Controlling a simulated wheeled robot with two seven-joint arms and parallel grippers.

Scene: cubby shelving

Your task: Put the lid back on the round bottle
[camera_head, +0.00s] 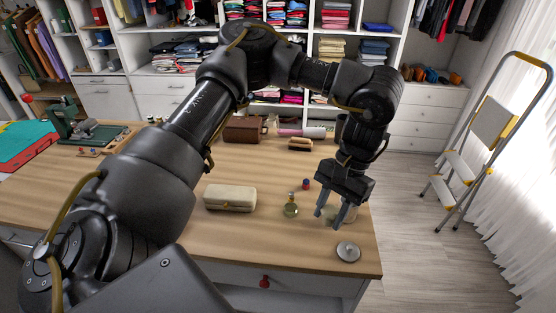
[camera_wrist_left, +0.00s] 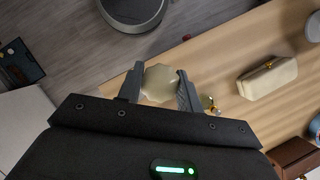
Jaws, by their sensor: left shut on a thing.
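My right gripper is not in view.
A small greenish bottle (camera_head: 290,208) stands left of the gripper, with a small red and blue item (camera_head: 306,184) behind it. A cream box (camera_head: 230,197) sits farther left. A brown case (camera_head: 244,129) and a brush (camera_head: 300,144) lie at the back. The table's right edge is close.

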